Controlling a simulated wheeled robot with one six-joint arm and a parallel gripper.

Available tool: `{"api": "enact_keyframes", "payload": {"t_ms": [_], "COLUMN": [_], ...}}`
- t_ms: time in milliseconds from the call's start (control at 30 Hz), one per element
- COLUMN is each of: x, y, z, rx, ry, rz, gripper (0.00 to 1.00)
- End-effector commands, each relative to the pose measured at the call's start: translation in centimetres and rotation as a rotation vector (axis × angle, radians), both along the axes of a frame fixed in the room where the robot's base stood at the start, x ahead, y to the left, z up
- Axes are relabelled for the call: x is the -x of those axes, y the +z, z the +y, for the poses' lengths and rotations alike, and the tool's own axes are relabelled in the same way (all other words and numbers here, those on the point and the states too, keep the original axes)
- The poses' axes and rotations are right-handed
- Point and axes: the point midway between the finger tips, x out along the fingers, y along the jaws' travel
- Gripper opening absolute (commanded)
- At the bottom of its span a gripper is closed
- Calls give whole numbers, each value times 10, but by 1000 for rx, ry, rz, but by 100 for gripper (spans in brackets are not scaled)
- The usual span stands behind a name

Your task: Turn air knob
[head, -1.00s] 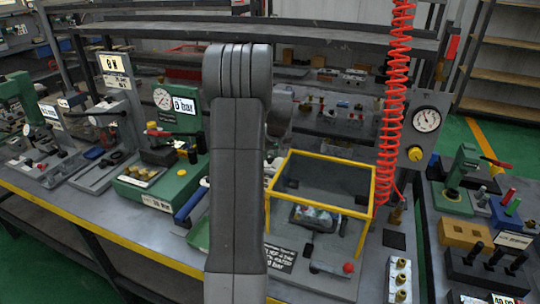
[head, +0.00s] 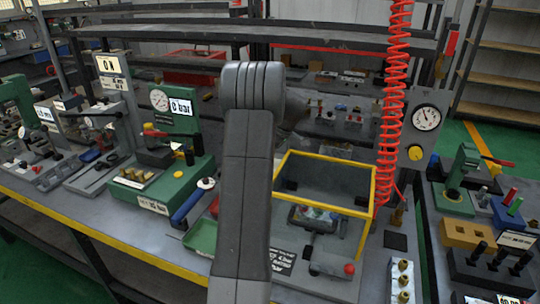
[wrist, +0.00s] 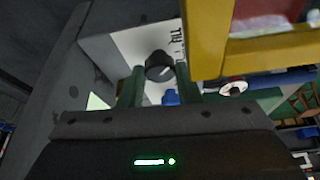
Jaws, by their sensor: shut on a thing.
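A black round knob (wrist: 159,66) sits on a white plate (wrist: 130,48) with dark lettering in the wrist view. My gripper (wrist: 159,82) has its two green fingers on either side of this knob, closed on it. A small blue part shows just below the knob, between the fingers. In the head view my arm hides the gripper and the knob. A round gauge (head: 426,118) with a yellow knob (head: 415,153) below it is on a grey post at the right.
A yellow-edged open box frame (head: 322,160) stands on the bench right of my arm; a yellow bar (wrist: 207,40) is close to my fingers in the wrist view. A red coiled hose (head: 392,100) hangs beside it. Green fixtures (head: 160,190) fill the left bench.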

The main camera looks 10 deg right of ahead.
Motion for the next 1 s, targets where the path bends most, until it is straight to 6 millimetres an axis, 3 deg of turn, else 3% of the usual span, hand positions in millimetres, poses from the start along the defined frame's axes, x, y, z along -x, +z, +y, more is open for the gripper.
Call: {"api": "enact_keyframes", "payload": {"t_ms": [567,600,700,1000], "x": [-1,-1,-1,0], "y": [1,1,1,1], "z": [-1,-1,-1,-1], "rx": [2,2,2,1], "ry": [36,36,35,35], "rz": [-2,-2,-2,-1], "gripper": [7,32,52,52]}}
